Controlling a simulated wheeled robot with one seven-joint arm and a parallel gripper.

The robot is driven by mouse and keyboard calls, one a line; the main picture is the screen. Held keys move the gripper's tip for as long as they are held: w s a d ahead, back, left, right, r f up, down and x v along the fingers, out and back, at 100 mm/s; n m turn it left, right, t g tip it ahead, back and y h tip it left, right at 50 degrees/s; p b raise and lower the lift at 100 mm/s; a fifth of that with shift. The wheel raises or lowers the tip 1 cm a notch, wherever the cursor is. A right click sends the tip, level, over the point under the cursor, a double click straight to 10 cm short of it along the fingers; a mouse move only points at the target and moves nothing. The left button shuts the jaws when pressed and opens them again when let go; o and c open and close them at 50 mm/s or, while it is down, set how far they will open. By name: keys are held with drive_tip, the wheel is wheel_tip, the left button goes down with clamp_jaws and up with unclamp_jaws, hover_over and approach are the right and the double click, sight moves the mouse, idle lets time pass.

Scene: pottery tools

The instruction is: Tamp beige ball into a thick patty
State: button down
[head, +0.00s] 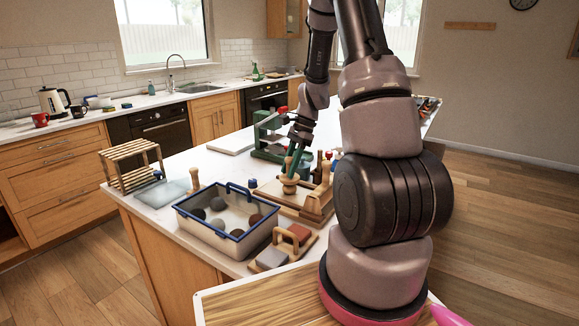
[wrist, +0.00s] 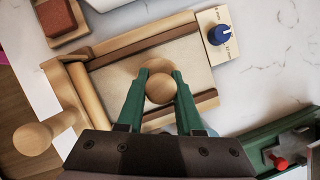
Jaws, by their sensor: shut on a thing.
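My gripper (wrist: 160,84) has its green fingers shut on the round wooden knob of a tamper (wrist: 159,89). The tamper also shows in the head view (head: 290,186), upright over a wooden board (wrist: 108,78) with brown side rails. A wider pale wooden part shows below the knob in the wrist view. I cannot tell whether the tamper touches the board. The beige ball is not clearly visible; the area under the tamper is hidden.
A blue-rimmed bin (head: 207,230) with several dark and brown balls stands at the front left. A blue dial (wrist: 219,35) sits beside the board. A wooden knob (wrist: 32,139), a green press (head: 268,140) and a slatted rack (head: 130,165) stand nearby.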

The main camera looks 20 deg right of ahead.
drive_tip(key=shift+f, duration=0.7)
idle(0.3)
drive_tip(key=shift+r, duration=0.95)
drive_tip(key=shift+f, duration=0.9)
idle(0.3)
drive_tip(key=shift+r, duration=0.8)
drive_tip(key=shift+f, duration=1)
drive_tip(key=shift+r, duration=0.1)
drive_tip(key=shift+r, duration=0.85)
